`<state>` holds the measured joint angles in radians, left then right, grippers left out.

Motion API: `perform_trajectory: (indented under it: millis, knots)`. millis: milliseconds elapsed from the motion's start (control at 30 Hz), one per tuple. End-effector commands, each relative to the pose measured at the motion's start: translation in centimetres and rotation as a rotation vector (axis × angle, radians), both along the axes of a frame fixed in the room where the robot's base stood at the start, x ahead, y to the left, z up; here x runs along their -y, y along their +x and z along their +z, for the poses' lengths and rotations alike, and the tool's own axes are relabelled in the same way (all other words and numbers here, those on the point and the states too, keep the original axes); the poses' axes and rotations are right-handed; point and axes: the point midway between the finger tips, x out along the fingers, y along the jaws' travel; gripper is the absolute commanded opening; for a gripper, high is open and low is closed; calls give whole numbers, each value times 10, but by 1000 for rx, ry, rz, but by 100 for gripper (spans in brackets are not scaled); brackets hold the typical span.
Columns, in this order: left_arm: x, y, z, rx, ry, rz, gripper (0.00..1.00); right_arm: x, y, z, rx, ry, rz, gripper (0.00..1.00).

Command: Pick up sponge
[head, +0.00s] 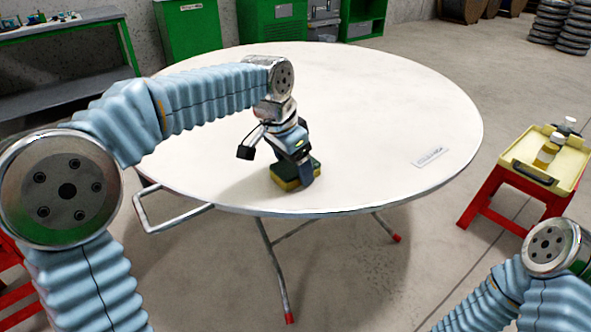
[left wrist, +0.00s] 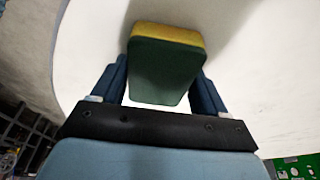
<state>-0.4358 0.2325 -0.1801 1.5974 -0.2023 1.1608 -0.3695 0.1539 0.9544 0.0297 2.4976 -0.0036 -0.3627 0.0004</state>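The sponge (head: 286,177) has a dark green face and a yellow layer. In the head view it is at the near part of the round white table, and it appears to rest on the top. My left gripper (head: 297,166) points down over it, with one finger visible at its right side. In the left wrist view the sponge (left wrist: 166,68) lies between the two blue fingers of my left gripper (left wrist: 165,75). Both fingers are very close to its sides; I cannot tell whether they press on it. My right gripper is out of view.
The round white table (head: 400,110) is mostly clear, with a small flat label (head: 432,157) at its right. A red stand with a yellow tray (head: 565,172) holding bottles is at the right. Green cabinets (head: 190,30) stand behind.

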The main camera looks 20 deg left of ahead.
Motion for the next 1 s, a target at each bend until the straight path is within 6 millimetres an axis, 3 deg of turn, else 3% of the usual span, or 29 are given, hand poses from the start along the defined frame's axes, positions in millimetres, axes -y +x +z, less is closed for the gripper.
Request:
perform_trajectory:
  millis: [33, 167, 267, 567, 767, 1000]
  knots:
    - [0, 0, 0, 0, 0, 0, 64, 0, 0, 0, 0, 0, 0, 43]
    - [0, 0, 0, 0, 0, 0, 44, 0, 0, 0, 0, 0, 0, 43]
    - [0, 0, 0, 0, 0, 0, 39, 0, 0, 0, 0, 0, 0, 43]
    - [1, 0, 8, 1, 0, -2, 38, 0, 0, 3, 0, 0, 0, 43]
    - [-1, -3, 44, 5, -2, 0, 38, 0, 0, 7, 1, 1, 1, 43]
    - [-13, -57, 101, 5, -3, -1, 38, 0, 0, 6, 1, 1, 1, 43]
